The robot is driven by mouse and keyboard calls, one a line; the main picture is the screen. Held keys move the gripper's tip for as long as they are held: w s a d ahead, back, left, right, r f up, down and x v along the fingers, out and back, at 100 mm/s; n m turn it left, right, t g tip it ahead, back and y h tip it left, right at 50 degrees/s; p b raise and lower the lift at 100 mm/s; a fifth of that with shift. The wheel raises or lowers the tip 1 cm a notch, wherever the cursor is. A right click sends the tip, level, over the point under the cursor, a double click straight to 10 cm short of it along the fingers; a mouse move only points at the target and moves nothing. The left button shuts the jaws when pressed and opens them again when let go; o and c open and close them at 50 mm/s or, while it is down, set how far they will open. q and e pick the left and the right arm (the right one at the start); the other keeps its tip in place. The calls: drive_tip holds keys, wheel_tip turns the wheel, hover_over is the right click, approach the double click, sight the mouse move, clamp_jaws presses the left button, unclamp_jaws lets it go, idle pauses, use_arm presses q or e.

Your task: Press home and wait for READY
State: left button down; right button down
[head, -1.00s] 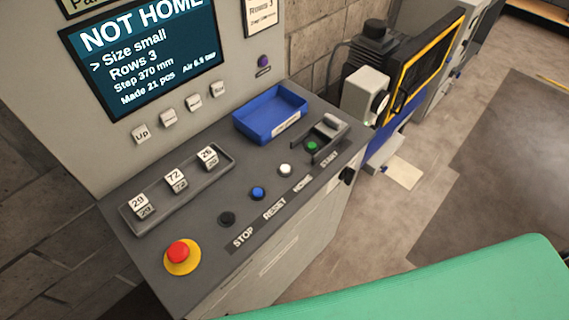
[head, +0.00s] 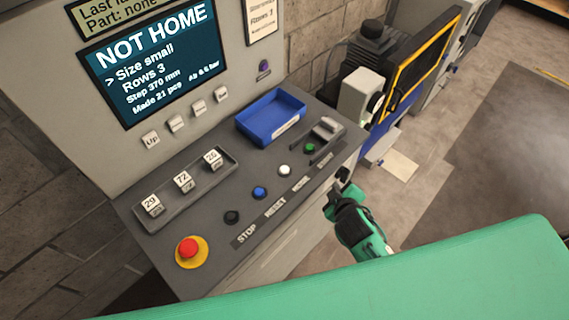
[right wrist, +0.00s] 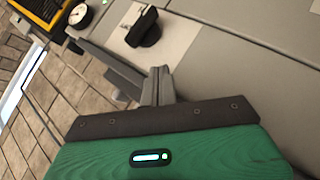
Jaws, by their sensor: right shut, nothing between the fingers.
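The grey control panel fills the middle of the head view. Its screen (head: 150,62) reads NOT HOME, size small, rows 3. The white button (head: 284,171), above the HOME label (head: 300,184), sits between the blue button (head: 259,192) and the green button (head: 310,147). A black button (head: 232,217) is at the STOP label. My right gripper (head: 337,186) is beside the panel's right front edge, apart from the buttons. In the right wrist view its fingers (right wrist: 157,86) are together and empty. My left gripper is not in view.
A red emergency stop (head: 188,248) on a yellow base is at the panel's near left. A blue tray (head: 271,117) and a rack of number tags (head: 184,182) stand on the panel. A machine with a yellow-framed door (head: 425,62) stands behind to the right.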

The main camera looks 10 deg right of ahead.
drive_tip(key=w+a+r+n+t+y+p, duration=0.1)
drive_tip(key=a+r+n+t, duration=0.15)
drive_tip(key=r, duration=0.75)
drive_tip(key=w+a+r+n+t+y, duration=0.1)
drive_tip(key=r+n+t, duration=0.25)
drive_tip(key=r, duration=0.65)
drive_tip(key=w+a+r+n+t+y+p, duration=0.1)
drive_tip(key=r+n+t, duration=0.2)
drive_tip(key=r, duration=0.7)
drive_tip(key=a+r+n+g+y, duration=0.4)
drive_tip(key=a+n+y, duration=0.9)
drive_tip(key=n, duration=0.7)
drive_tip(key=a+f+n+g+y, duration=0.1)
drive_tip(key=a+f+n+g, duration=0.2)
drive_tip(key=f+n+g, duration=0.65)
drive_tip(key=w+d+f+n+h, duration=0.4)
drive_tip(key=d+f+n+h, duration=0.3)
drive_tip(key=f+h, duration=0.1)
drive_tip(key=shift+w+d+f, duration=0.15)
drive_tip(key=shift+d+f, duration=0.05)
drive_tip(key=shift+d, duration=0.15)
drive_tip(key=shift+f+n, duration=0.15)
drive_tip(key=shift+n, duration=0.1)
